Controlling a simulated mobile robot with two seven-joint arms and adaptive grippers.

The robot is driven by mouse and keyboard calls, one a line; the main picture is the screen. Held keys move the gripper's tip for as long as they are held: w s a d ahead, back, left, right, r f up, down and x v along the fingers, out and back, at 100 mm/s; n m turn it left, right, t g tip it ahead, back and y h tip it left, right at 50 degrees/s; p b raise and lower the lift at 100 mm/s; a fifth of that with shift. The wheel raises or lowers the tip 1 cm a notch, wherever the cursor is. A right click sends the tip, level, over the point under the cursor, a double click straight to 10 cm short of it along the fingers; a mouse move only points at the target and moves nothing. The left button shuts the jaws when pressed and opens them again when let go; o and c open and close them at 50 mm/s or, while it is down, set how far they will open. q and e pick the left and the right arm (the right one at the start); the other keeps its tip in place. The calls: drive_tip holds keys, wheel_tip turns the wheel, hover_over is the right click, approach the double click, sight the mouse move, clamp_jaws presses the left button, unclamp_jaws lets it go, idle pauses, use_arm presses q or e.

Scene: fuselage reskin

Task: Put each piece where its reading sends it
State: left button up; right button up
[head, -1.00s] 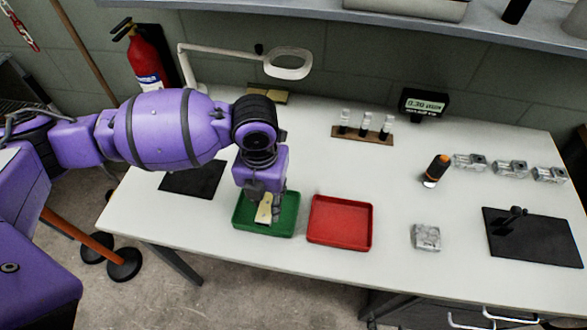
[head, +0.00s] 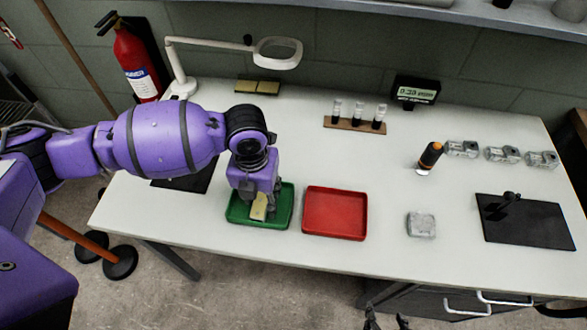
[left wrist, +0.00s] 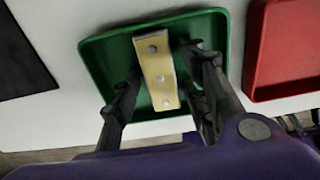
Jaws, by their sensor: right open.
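A yellow strip-like piece (head: 259,206) with three round studs or holes is at the green tray (head: 233,220); the left wrist view also shows the piece (left wrist: 157,70) over the tray floor. My left gripper (head: 259,214) points down at the tray. In the left wrist view its fingers (left wrist: 160,95) stand apart on either side of the piece, with gaps showing. A red tray (head: 335,213) beside it is empty. A small display (head: 416,91) at the back seems to read 0.30; its smaller text is blurred. My right gripper (head: 386,321) is partly visible at the bottom edge, open.
Two yellowish pieces (head: 257,87) lie at the back. A rack with three vials (head: 355,124), an orange-black tool (head: 429,158), several metal blocks (head: 502,154), a grey block (head: 421,224) and a black mat (head: 540,225) occupy the right. A magnifier lamp (head: 277,53) stands back left.

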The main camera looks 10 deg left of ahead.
sight(261, 200)
use_arm(q)
drive_tip(key=shift+r, duration=0.1)
wheel_tip(261, 200, up, 12)
drive_tip(key=shift+p, duration=0.4)
drive_tip(key=shift+r, duration=0.1)
idle(0.5)
